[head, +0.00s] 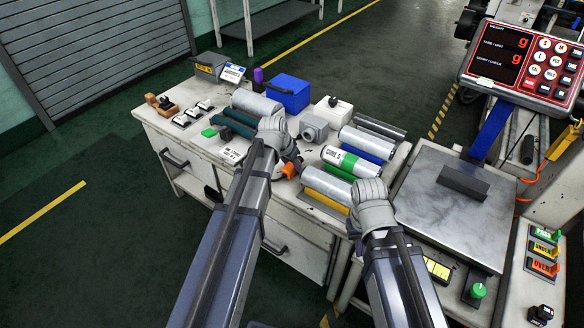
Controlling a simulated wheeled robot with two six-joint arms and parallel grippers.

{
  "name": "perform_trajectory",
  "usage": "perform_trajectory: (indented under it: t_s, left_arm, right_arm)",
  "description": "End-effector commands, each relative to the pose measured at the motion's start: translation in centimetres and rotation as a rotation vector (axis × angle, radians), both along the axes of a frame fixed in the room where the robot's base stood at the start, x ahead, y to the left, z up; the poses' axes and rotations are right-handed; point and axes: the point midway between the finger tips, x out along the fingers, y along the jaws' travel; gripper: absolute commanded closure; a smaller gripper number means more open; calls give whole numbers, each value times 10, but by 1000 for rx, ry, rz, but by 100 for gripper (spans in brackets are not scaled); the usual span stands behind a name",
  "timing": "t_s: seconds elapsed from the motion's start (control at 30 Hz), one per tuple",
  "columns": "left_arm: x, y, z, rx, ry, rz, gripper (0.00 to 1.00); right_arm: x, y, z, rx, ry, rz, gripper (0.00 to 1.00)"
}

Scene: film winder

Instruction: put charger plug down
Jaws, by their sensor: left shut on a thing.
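My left gripper (294,160) is low over the middle of the white workbench (222,151), beside the film rolls. It is shut on the charger plug, which is mostly hidden by the fingers and wrist. A small orange piece (289,170) shows right at the fingertips; I cannot tell whether it belongs to the held thing. My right gripper (371,188) is over the bench's right part, near the yellow roll; its fingers are hidden behind its wrist, so its opening does not show.
Silver, green, blue and yellow film rolls (362,141) lie right of my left gripper. A blue box (287,92) and a white box (333,111) stand at the back. A scale (425,190) with a red display (525,62) is at the right. Bench space left of the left gripper is partly clear.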

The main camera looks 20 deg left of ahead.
Motion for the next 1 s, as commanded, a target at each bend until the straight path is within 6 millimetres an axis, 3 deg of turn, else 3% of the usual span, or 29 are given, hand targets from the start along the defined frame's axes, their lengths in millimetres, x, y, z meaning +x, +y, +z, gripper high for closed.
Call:
perform_trajectory:
  t_s: [0.23, 0.27, 0.5, 1.0]
  left_arm:
    - [0, 0, -4, 0, 0, 0, 100]
    - [0, 0, -2, 0, 0, 0, 52]
    - [0, 0, -2, 0, 0, 0, 26]
    - [-3, 1, 9, 0, 0, 0, 26]
  right_arm:
    - [0, 0, -4, 0, 0, 0, 100]
    - [0, 0, -2, 0, 0, 0, 100]
    - [0, 0, -2, 0, 0, 0, 100]
    - [0, 0, 9, 0, 0, 0, 100]
